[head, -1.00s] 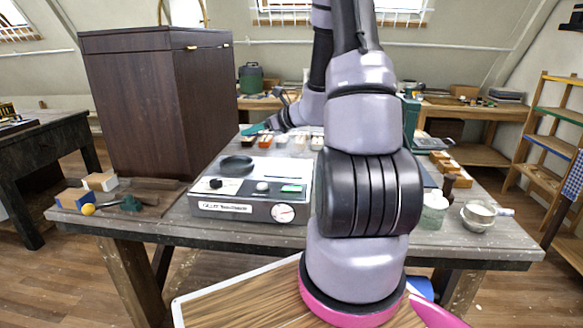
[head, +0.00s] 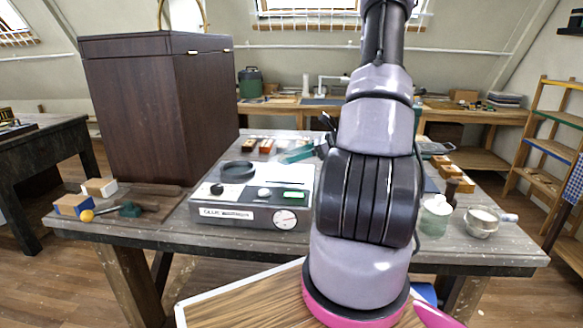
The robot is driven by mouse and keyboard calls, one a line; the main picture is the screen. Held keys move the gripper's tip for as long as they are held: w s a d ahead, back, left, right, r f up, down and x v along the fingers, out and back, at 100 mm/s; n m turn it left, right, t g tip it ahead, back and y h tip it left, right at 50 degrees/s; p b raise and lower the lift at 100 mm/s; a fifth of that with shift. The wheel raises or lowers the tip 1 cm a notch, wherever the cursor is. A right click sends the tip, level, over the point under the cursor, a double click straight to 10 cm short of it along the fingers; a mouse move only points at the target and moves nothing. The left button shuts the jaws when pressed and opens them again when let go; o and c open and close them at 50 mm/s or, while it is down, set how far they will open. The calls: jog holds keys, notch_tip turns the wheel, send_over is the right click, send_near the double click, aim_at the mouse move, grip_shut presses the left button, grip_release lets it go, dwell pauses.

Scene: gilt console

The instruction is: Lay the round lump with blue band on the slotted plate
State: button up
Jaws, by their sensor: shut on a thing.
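My gripper (head: 298,154) shows small, as a teal tip beyond the back right corner of the grey machine, partly behind my own arm. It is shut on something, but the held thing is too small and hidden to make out. I cannot pick out the round lump with blue band for certain. I cannot tell which thing is the slotted plate either. Small blocks (head: 266,146) stand on the table behind the machine, left of my gripper.
The grey machine (head: 250,215), with a dark ring (head: 238,170) and a dial, fills the table's front middle. A tall dark cabinet (head: 150,110) stands at left. A glass jar (head: 435,215) and a metal bowl (head: 481,221) stand at right. Small blocks lie at the left edge.

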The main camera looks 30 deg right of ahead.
aim_at(292, 173)
jog(key=shift+f, duration=1.7)
jog(key=shift+f, duration=0.1)
jog(key=o, duration=1.3)
jog(key=shift+o, duration=0.2)
